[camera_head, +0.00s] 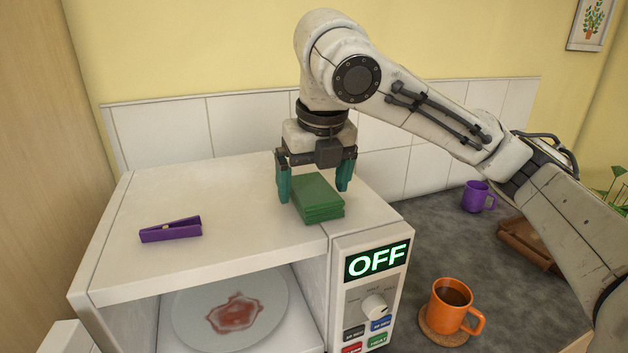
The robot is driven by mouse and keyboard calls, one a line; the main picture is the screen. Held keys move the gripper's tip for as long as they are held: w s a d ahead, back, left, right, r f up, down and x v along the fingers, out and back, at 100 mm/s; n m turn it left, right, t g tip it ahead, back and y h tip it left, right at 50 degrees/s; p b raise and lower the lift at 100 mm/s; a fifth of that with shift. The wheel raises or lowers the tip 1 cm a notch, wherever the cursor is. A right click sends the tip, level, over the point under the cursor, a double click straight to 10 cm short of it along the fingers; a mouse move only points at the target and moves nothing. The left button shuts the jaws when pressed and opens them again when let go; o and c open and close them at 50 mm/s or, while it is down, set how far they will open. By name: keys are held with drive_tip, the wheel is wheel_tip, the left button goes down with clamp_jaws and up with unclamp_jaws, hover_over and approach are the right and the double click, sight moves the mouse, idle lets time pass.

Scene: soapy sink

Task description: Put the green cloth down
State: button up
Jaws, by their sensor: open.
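The green cloth (318,200) is a folded, layered block lying on the top of the white microwave (225,235), near its right side. My gripper (315,185) points down over the cloth, with its two teal fingers apart on either side of it. The left finger is beside the cloth's left edge and the right finger is behind its right side. I cannot tell whether either finger touches the cloth.
A purple clip (171,230) lies on the microwave top at the left. The microwave's open front shows a plate (265,305) with a red stain. An orange mug (450,305) stands on a coaster on the dark counter (500,285). A purple mug (478,196) stands farther back.

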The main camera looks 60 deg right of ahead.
sight(321, 198)
drive_tip(key=v, duration=1.2)
drive_tip(key=shift+r, duration=0.1)
idle(0.5)
